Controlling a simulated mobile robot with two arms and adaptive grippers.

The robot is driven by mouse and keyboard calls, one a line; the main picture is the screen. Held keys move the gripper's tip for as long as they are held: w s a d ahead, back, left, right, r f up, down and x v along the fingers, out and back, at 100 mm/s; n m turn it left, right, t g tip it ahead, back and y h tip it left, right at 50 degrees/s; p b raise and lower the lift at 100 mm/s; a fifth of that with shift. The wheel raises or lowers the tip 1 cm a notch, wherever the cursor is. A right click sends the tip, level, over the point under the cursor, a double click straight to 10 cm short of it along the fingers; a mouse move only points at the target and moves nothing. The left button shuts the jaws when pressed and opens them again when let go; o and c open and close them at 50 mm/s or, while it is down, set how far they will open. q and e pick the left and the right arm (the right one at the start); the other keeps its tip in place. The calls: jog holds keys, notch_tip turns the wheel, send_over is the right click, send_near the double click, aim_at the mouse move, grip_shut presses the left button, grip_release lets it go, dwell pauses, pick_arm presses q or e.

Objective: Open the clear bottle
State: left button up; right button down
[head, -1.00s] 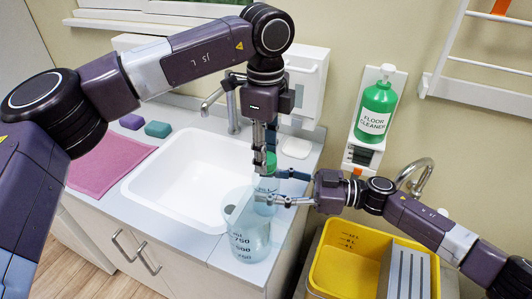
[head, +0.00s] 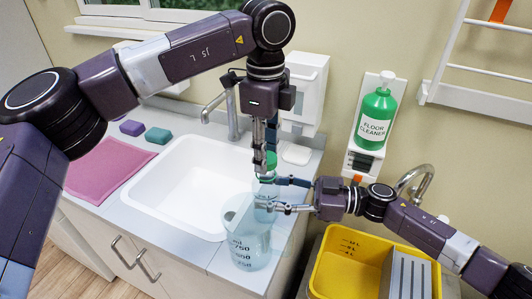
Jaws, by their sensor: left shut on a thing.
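The clear bottle (head: 266,190) is a see-through body with a green cap (head: 270,162), upright near the sink's right edge. My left gripper (head: 265,164) comes down from above and is shut on the green cap. My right gripper (head: 266,194) reaches in from the right, with one finger on the far side and one on the near side of the bottle body, and appears closed on it. The bottle's lower part is hard to make out behind a clear measuring jug.
The measuring jug (head: 250,250) stands at the counter's front edge, close to the bottle. The white sink (head: 182,190) is at left, with a pink towel (head: 105,170) beyond. A yellow bucket (head: 330,271) stands at lower right. A green floor cleaner bottle (head: 377,108) is on the wall.

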pick_arm(q)
jog(key=shift+r, duration=2.05)
pick_arm(e)
jog(key=c, duration=0.9)
grip_release()
